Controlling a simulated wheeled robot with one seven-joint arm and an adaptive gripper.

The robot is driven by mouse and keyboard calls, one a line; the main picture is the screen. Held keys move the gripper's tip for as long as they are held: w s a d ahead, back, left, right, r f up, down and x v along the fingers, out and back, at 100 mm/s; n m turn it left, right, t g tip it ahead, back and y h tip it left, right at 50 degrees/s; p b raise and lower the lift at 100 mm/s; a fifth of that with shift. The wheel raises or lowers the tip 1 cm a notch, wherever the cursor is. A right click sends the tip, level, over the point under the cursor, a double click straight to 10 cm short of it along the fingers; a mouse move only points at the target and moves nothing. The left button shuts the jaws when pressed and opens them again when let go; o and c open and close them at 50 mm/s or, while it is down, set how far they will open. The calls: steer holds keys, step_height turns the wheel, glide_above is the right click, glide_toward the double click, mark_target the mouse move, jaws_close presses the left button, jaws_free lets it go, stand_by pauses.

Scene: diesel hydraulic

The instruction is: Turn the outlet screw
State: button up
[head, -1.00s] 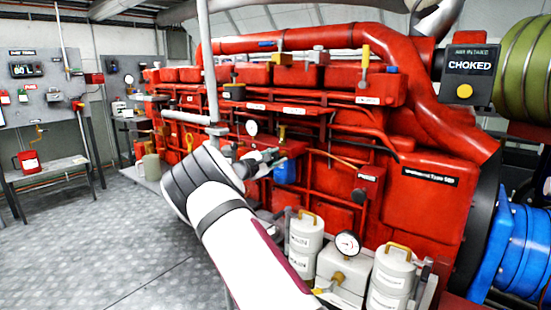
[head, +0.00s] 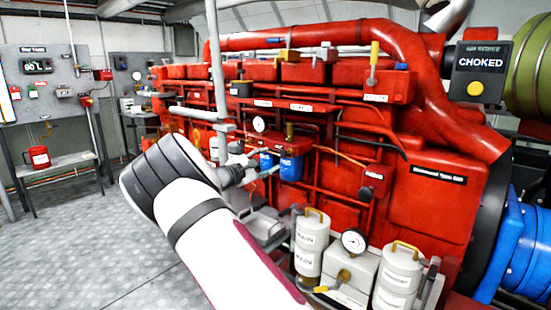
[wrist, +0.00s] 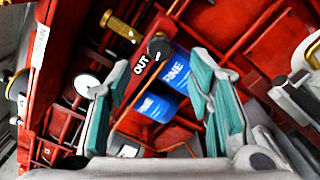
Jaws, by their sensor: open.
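In the wrist view, a white-on-black OUT label (wrist: 141,63) sits beside a dark round screw head (wrist: 160,47), which looks like the outlet screw. Two blue filter canisters marked FINE (wrist: 156,106) lie behind it. My gripper (wrist: 160,65) is open, its green-padded fingers apart on either side of the label and canisters, with nothing held. In the head view, my gripper (head: 262,170) is beside the blue canisters (head: 291,168) on the red engine's near side. The outlet screw is too small to make out there. I cannot tell how far the fingertips are from it.
A brass lever (wrist: 120,25) and a pressure gauge (wrist: 87,85) are near the left finger. White canisters (head: 311,240) and another gauge (head: 354,241) stand low in front of the engine (head: 425,210). A vertical grey pole (head: 213,65) rises behind my arm. Open floor lies left.

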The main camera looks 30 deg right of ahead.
steer(key=shift+v, duration=1.6)
